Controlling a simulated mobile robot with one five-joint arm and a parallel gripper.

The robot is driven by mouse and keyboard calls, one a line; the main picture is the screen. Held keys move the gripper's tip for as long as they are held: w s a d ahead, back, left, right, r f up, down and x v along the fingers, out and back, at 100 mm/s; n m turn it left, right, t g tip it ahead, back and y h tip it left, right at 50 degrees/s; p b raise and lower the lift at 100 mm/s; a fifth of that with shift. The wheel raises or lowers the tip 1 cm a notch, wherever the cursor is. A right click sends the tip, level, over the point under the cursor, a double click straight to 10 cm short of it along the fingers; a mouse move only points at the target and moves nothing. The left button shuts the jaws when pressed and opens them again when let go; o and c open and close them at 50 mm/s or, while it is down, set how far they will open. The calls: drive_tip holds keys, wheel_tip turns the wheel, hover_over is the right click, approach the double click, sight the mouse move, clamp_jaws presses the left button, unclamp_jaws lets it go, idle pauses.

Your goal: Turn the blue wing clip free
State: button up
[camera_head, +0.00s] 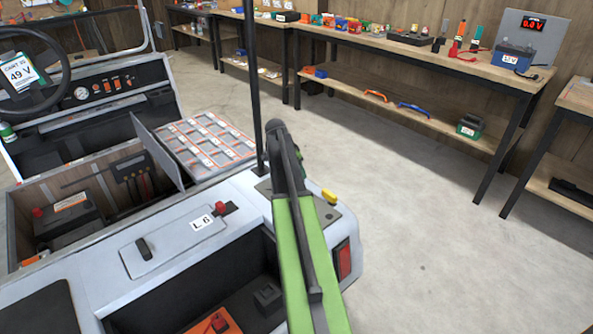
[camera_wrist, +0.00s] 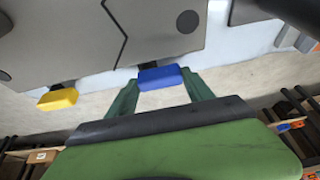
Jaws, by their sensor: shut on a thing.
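The blue wing clip (camera_wrist: 160,76) is a small block at the edge of a grey plate (camera_wrist: 140,28) in the wrist view. My gripper (camera_wrist: 161,84) has its two dark green fingers shut on it, one on each side. A yellow wing clip (camera_wrist: 57,98) sits to the left, apart from my fingers. In the head view the yellow clip (camera_head: 329,197) shows at the corner of the cart (camera_head: 180,215). The blue clip and my fingertips are hidden there behind my green arm.
A thin black post (camera_head: 255,80) rises from the cart next to my arm. An open lid (camera_head: 158,150) and a parts tray (camera_head: 205,143) lie left of it. Workbenches (camera_head: 400,50) stand along the wall. The floor (camera_head: 420,230) right of the cart is clear.

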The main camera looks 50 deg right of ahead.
idle(0.5)
drive_tip(key=o, duration=1.4)
drive_tip(key=shift+c, duration=0.2)
drive_tip(key=shift+r, duration=0.1)
drive_tip(key=p+v, duration=1.6)
drive_tip(key=v, duration=0.1)
drive_tip(key=shift+w+r, duration=0.1)
